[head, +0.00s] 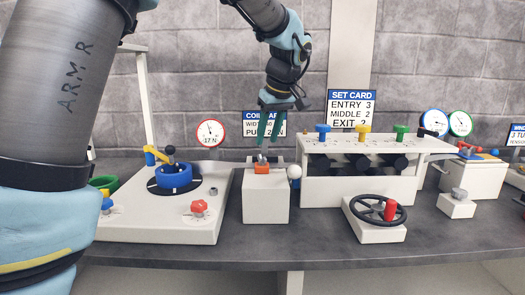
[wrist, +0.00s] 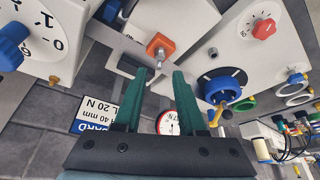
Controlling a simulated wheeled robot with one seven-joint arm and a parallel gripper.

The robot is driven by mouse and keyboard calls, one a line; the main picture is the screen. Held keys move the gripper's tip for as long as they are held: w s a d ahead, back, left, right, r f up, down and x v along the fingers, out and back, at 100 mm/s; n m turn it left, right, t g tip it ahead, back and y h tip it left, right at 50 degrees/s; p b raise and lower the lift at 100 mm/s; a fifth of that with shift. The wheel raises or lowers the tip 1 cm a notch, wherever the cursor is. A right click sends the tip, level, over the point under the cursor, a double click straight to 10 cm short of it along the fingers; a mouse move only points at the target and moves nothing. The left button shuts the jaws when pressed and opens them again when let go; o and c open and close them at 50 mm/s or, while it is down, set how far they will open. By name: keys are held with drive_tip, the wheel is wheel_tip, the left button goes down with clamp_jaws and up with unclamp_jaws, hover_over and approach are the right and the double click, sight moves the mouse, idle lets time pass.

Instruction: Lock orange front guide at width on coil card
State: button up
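The orange front guide (head: 262,168) sits on top of a white block in the middle of the bench. A small metal peg or lever stands on it; the guide also shows in the wrist view (wrist: 161,45). My gripper (head: 266,145) is above the guide, its green fingers pointing down. In the wrist view my gripper (wrist: 160,73) is open and empty, and the guide lies just beyond the fingertips, apart from them. The coil card (head: 262,117) is partly hidden behind my gripper. In the wrist view the card (wrist: 97,114) appears upside down and reads 40 mm and 20 N.
Left is a white base with a blue hub (head: 174,177) and red knob (head: 199,206). Right are a white ball (head: 294,171), a roller unit (head: 358,190) with coloured knobs, and a black handwheel (head: 378,209). A 17 N gauge (head: 211,132) stands behind. The front bench strip is clear.

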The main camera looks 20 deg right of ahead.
sight(262, 160)
drive_tip(key=x, duration=0.5)
drive_tip(key=shift+w+f, duration=0.15)
drive_tip(key=shift+f, duration=0.15)
drive_tip(key=shift+c, duration=0.2)
clamp_jaws()
